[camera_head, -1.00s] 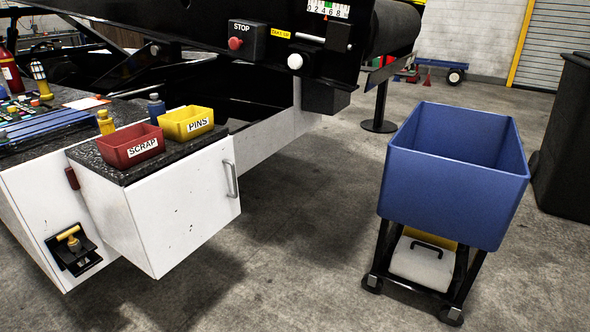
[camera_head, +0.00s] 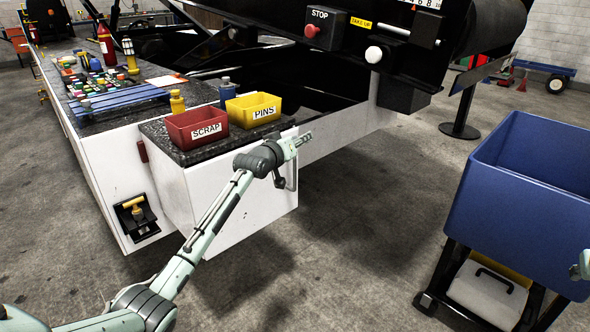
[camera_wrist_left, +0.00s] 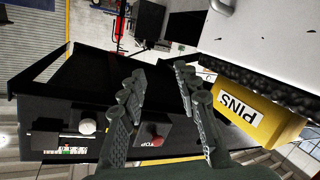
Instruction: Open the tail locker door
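The tail locker (camera_head: 225,160) is a white box with a black speckled top. Its white door (camera_head: 245,200) looks shut, flush with the box. The grey door handle (camera_head: 293,177) is near the door's right edge, partly behind my left wrist; its end also shows at the top of the left wrist view (camera_wrist_left: 224,5). My left gripper (camera_head: 305,138) is above the handle by the door's upper right corner, pointing right and not touching the handle. In the left wrist view its fingers (camera_wrist_left: 155,95) are spread with nothing between them.
A red SCRAP bin (camera_head: 197,128) and yellow PINS bin (camera_head: 253,109) stand on the locker top, close to my left wrist. A blue bin cart (camera_head: 520,215) stands at the right. The black loader frame (camera_head: 385,60) overhangs behind. Concrete floor before the door is clear.

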